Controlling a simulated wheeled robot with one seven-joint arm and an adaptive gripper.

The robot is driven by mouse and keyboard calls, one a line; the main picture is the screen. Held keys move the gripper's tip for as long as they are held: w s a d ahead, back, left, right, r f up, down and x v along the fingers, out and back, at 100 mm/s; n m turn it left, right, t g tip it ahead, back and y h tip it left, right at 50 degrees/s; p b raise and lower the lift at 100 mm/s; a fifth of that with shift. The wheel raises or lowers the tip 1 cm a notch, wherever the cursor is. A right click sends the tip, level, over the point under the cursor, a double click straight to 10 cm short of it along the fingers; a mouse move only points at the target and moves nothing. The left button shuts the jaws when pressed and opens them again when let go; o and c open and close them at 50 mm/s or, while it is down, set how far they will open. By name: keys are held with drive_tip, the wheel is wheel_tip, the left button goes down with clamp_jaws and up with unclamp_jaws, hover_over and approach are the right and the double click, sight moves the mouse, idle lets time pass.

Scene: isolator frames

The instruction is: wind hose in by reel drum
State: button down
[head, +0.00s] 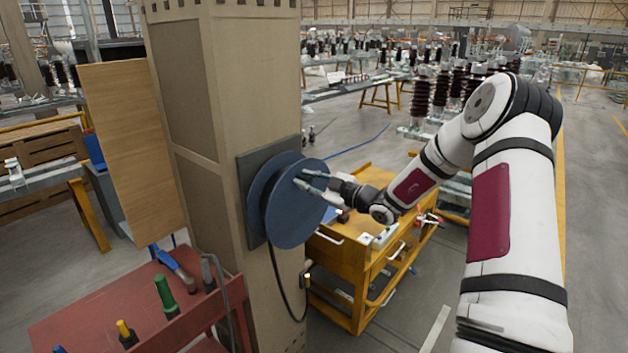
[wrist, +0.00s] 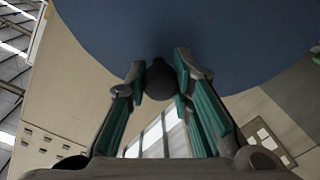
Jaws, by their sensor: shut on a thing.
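The blue reel drum (head: 290,222) is mounted on a dark plate (head: 246,170) on the side of a tan column. A dark hose (head: 279,285) hangs from the drum's lower edge, and its end with a pale tip (head: 307,278) hangs to the right. My gripper (head: 312,181) is at the upper right part of the drum's face. In the wrist view, its teal fingers (wrist: 170,85) are shut on a dark round knob (wrist: 160,77) that stands out from the drum's blue face (wrist: 190,30). The knob is hidden by the fingers in the head view.
A yellow tool cart (head: 352,262) stands right of the drum, below my arm. A red bench (head: 110,310) with several tools is at the lower left. A wooden board (head: 130,150) stands left of the column. Open floor lies at the right.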

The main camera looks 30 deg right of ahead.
drive_tip(key=shift+f, duration=0.2)
drive_tip(key=c, duration=1.4)
unclamp_jaws()
drive_tip(key=shift+c, duration=0.2)
drive_tip(key=shift+o, duration=0.4)
drive_tip(key=shift+r, duration=0.1)
drive_tip(key=v, duration=1.2)
